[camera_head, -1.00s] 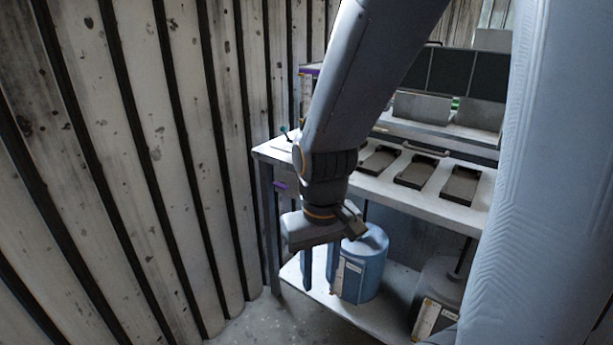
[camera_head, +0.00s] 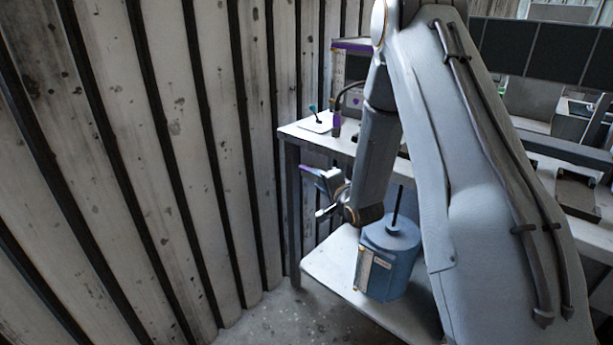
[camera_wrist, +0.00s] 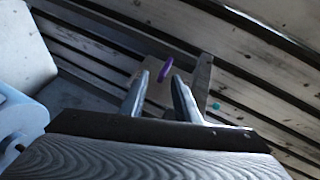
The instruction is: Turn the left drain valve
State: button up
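A small purple bar-shaped handle (camera_head: 312,171), likely the left drain valve, is at the left end of the workbench, below the top. In the wrist view the purple handle (camera_wrist: 165,69) shows between and just beyond my fingertips, in front of a grey panel. My gripper (camera_head: 321,203) is beside the bench's left end, above the lower shelf. In the wrist view its two fingers (camera_wrist: 160,77) are apart with nothing held. I cannot tell whether they touch the handle. In the head view my wrist and fingers partly hide the panel.
A blue canister (camera_head: 388,262) stands on the lower shelf (camera_head: 333,262), close below my wrist. The ribbed wall (camera_head: 150,170) is to the left. A teal-topped item (camera_head: 313,108) is on the bench top (camera_head: 300,131). Floor is free at the front left.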

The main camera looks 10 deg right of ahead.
aim_at(307, 168)
jog(key=w, duration=0.3)
jog(key=w+a+m+t+y, duration=0.1)
jog(key=w, duration=0.1)
jog(key=w+a+m+t, duration=0.1)
jog(key=w, duration=0.2)
jog(key=shift+w+f, duration=0.3)
jog(key=shift+f, duration=0.1)
jog(key=shift+c, duration=0.2)
jog(key=shift+y, duration=0.4)
grip_shut()
